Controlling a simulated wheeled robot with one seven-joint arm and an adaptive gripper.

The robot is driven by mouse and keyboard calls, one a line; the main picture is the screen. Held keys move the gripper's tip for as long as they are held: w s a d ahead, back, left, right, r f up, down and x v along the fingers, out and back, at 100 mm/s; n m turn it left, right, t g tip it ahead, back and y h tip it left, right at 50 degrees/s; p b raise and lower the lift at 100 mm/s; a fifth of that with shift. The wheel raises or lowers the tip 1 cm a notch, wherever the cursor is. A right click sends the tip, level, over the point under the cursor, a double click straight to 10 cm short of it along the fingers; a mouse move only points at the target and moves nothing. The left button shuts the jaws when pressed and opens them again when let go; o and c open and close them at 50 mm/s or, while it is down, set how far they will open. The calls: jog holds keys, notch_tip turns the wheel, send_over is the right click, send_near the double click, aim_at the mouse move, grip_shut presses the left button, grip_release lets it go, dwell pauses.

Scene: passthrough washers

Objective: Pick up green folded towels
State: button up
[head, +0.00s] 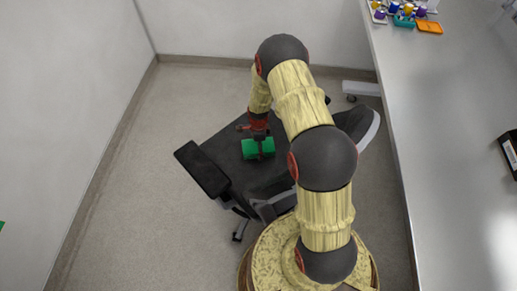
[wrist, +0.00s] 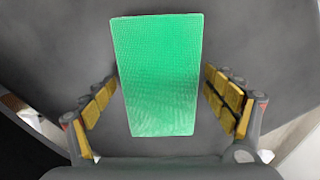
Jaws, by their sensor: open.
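The green folded towels (head: 251,150) form a bright green block on the dark seat of an office chair (head: 215,146). In the wrist view the green towels (wrist: 158,75) lie as a textured rectangle in the middle, with the long side running away from me. My gripper (wrist: 160,115) is open, with one yellow-padded finger on each side of the towels. A gap shows between the towels and each finger. In the head view my gripper (head: 259,147) is over the towels and partly hides them. I cannot tell its exact height above the seat.
The chair has a black armrest (head: 202,169) at the left and its backrest at the right. A long light counter (head: 445,150) runs along the right, with an orange tray (head: 429,27) and small coloured items at the back. Bare floor (head: 150,190) lies left of the chair.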

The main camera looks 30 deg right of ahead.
jog(key=shift+c, duration=1)
jog(key=c, duration=1.1)
